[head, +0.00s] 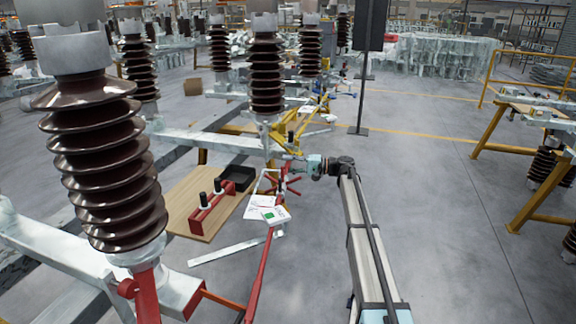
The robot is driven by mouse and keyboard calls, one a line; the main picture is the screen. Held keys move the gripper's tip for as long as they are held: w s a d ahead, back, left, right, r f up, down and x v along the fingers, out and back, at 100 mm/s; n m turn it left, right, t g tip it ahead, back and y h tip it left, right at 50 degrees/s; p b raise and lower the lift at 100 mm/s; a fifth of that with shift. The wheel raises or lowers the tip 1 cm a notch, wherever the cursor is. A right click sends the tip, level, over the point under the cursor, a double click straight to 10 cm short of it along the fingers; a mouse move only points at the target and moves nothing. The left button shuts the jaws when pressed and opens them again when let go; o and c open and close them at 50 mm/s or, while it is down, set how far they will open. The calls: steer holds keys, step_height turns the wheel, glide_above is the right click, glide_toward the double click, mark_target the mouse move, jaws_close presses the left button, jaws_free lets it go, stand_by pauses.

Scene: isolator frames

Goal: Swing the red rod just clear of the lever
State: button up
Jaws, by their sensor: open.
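A long thin red rod (261,268) slants up from the bottom of the head view towards a white plate. Its upper end is hidden behind the plate or merges with red parts there. A red piece with several arms (287,184), possibly the lever, sits just above the plate; I cannot tell it clearly from the rod. My gripper (297,165) is at the end of my arm, just above and right of these red arms, beside the grey frame. It is open; its fingers are small and partly lost against the frame. I cannot tell whether it touches anything.
Large brown ribbed insulators (105,165) stand on the grey frame at left. A wooden board (185,190) holds a red bracket with black knobs (211,204) and a black tray (238,178).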

steer(key=s+d, duration=0.1)
steer(key=d, duration=1)
steer(key=shift+s+d, duration=0.35)
steer(key=s+f+m+h, duration=0.1)
steer(key=s+f+h, duration=0.3)
steer(key=f, duration=0.5)
steer(key=s+f+h, duration=0.1)
steer(key=s+f, duration=0.5)
steer(key=f, duration=0.3)
steer(key=s+f+m+h, duration=0.1)
steer(key=s+f+h, duration=0.2)
steer(key=s+f, duration=0.35)
steer(key=s+f+g+h, duration=0.4)
steer(key=s+f, duration=1.7)
steer(key=s+d+f+n+g+h, duration=0.1)
steer(key=s+f+g+h, duration=0.15)
steer(key=s, duration=1.15)
steer(key=s+d+f+n+g+h, duration=0.1)
steer(key=s+f, duration=0.2)
steer(key=s, duration=1)
steer(key=s+d+f+n+g+h, duration=0.1)
steer(key=s+f+n+g+h, duration=0.15)
steer(key=s, duration=1.15)
step_height(320, 180, up, 14)
steer(key=w+p, duration=0.1)
steer(key=p, duration=1.3)
steer(key=shift+f+m+t, duration=0.25)
steer(key=shift+m+t, duration=0.05)
steer(key=shift+m, duration=0.15)
